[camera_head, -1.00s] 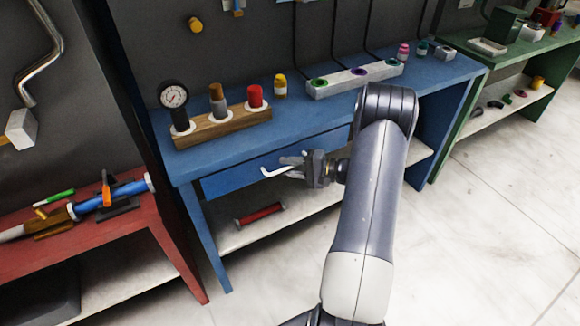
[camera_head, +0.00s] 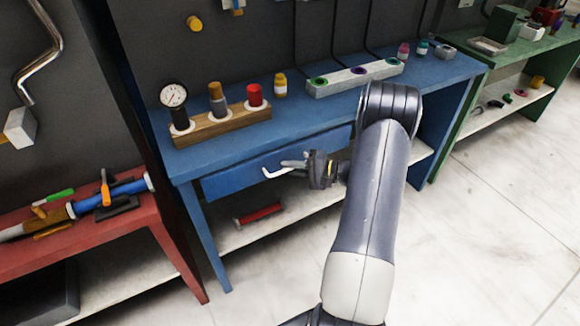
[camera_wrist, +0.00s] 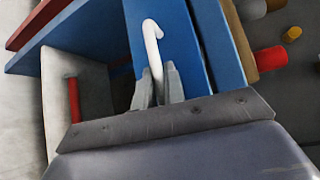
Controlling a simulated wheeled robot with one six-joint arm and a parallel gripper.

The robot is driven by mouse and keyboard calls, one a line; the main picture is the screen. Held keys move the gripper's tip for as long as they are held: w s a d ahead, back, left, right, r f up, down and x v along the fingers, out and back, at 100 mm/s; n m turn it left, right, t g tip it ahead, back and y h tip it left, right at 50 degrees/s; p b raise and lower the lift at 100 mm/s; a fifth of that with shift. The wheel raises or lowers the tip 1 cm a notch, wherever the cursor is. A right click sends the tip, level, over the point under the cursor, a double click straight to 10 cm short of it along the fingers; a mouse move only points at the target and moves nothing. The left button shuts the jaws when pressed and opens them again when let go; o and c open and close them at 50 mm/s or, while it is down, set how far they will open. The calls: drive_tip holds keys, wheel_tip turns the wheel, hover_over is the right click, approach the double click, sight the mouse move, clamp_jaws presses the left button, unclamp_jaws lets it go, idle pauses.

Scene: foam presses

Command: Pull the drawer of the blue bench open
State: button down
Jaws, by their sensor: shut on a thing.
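The blue bench (camera_head: 300,122) stands in the middle of the head view, with its blue drawer (camera_head: 232,180) under the top. The drawer front shows as a blue panel (camera_wrist: 181,22) in the wrist view. A white bar handle (camera_head: 275,172) is on the drawer front; its bent end (camera_wrist: 152,32) shows in the wrist view. My gripper (camera_head: 298,165) is at the handle, its fingers (camera_wrist: 158,85) shut around the handle's near part. The gripped part is partly hidden by the fingers. The drawer front seems to stand slightly out from the bench; how far is hard to tell.
On the bench top are a wooden block (camera_head: 222,125) with a gauge and capped cylinders, and a white strip (camera_head: 355,78) with coloured rings. A red cylinder (camera_head: 258,214) lies on the lower shelf. A red bench (camera_head: 150,232) stands left, a green bench (camera_head: 500,62) right. Floor in front is clear.

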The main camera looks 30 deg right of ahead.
drive_tip(key=s+b, duration=0.6)
drive_tip(key=s, duration=1.4)
drive_tip(key=shift+s+d, duration=0.25)
drive_tip(key=shift+d, duration=0.1)
drive_tip(key=c, duration=1.5)
unclamp_jaws()
drive_tip(key=shift+d, duration=0.1)
drive_tip(key=v, duration=1)
drive_tip(key=shift+s+d, duration=0.2)
drive_tip(key=shift+s, duration=0.1)
